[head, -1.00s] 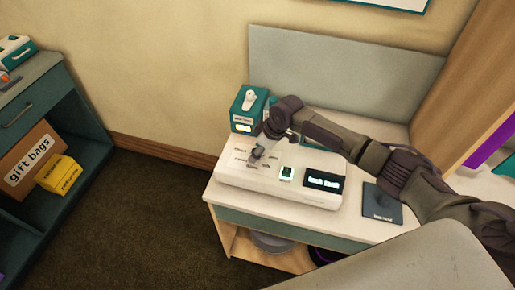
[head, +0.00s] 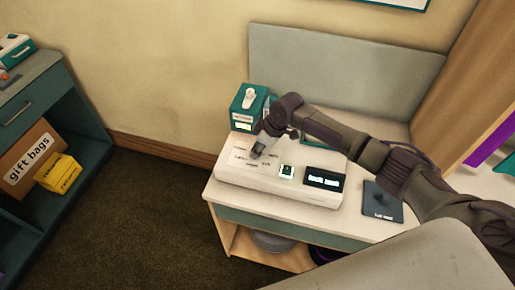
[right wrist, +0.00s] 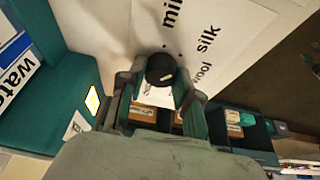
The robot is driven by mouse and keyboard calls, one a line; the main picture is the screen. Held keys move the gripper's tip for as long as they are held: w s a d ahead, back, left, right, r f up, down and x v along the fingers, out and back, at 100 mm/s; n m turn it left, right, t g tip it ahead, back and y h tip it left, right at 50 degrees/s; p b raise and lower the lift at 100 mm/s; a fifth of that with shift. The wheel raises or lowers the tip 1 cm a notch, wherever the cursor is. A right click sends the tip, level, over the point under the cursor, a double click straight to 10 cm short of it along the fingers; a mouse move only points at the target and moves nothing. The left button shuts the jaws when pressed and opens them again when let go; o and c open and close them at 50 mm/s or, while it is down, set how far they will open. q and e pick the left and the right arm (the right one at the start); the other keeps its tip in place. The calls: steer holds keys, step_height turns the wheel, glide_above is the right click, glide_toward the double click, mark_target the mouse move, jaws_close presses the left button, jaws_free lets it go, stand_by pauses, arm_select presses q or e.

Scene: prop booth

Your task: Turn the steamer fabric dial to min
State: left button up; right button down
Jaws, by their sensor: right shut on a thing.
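The white steamer console (head: 240,183) lies on the small table, with printed fabric labels around its dial. In the right wrist view the dial (right wrist: 160,68) is a round black knob between my fingers. The words "silk", "wool" and a partly cut-off "mi..." are printed on the white panel (right wrist: 215,22) beyond it. My right gripper (right wrist: 160,90) is shut on the dial; in the head view the fingers hide most of the dial. The dial's pointer direction cannot be read clearly. My left gripper is not in view.
The console also bears a lit green button (head: 287,171) and a black display (head: 324,179). A teal box (head: 246,105) stands behind it. A dark pad (head: 382,204) lies to the right. A teal shelf unit (head: 75,115) stands at the left, with carpet between.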

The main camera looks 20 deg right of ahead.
steer(key=n+g+b, duration=0.1)
steer(key=n+b, duration=0.1)
steer(key=n+g+y+b, duration=0.1)
steer(key=n+b, duration=0.1)
steer(key=n, duration=0.1)
steer(key=shift+w+f, duration=0.15)
steer(key=shift+w, duration=0.05)
steer(key=shift+n+g+b, duration=0.7)
steer(key=shift+n+b, duration=0.9)
steer(key=shift+n, duration=0.4)
steer(key=shift+r, duration=0.2)
steer(key=c, duration=0.8)
jaws_free()
steer(key=v, duration=1.2)
steer(key=shift+w+a, duration=0.1)
